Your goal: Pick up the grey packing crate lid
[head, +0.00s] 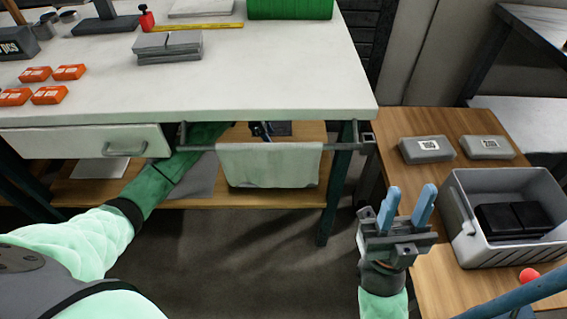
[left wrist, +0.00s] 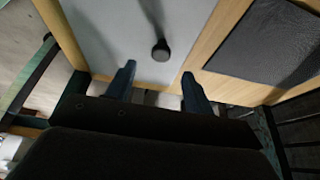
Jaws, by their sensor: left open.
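A flat light-grey panel with a round dark knob, which looks like the packing crate lid (left wrist: 120,35), lies on the wooden shelf in the left wrist view. I cannot tell for sure which grey piece it is in the head view. My left arm reaches under the worktable. My left gripper (head: 261,130) is partly hidden there by the table and the hanging cloth. In the left wrist view its two fingers (left wrist: 158,83) are apart and empty, with the knob beyond them. My right gripper (head: 406,204) is open and empty, beside the wooden side table.
The white worktable (head: 290,80) overhangs the lower shelf. A cloth (head: 270,166) hangs from its front rail. A dark grey textured piece (left wrist: 268,45) lies right of the panel. A grey crate (head: 458,215) holding black items stands on the side table, near two grey packs (head: 426,150).

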